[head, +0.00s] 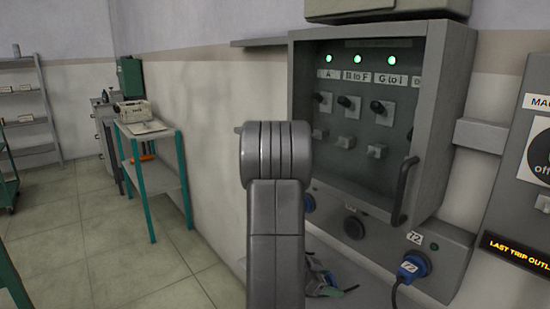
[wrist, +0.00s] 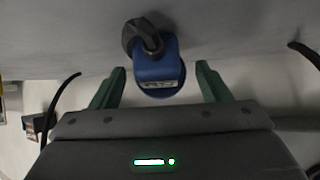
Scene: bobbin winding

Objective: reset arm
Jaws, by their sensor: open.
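My gripper (wrist: 160,72) shows in the wrist view with its two green fingers spread apart. A blue plug (wrist: 157,72) with a dark cable end appears in the gap between the fingers, and neither finger touches it in the picture. I cannot tell how far in front of the fingers it is. In the head view my grey arm stands upright in the middle and covers part of the wall and panel. My gripper cannot be made out with certainty there.
A grey control cabinet (head: 465,135) with three green lamps and a handle (head: 404,190) is close on the right. A blue plug with a cable (head: 409,268) sits in its lower box. A green-legged table (head: 150,165) stands left along the wall.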

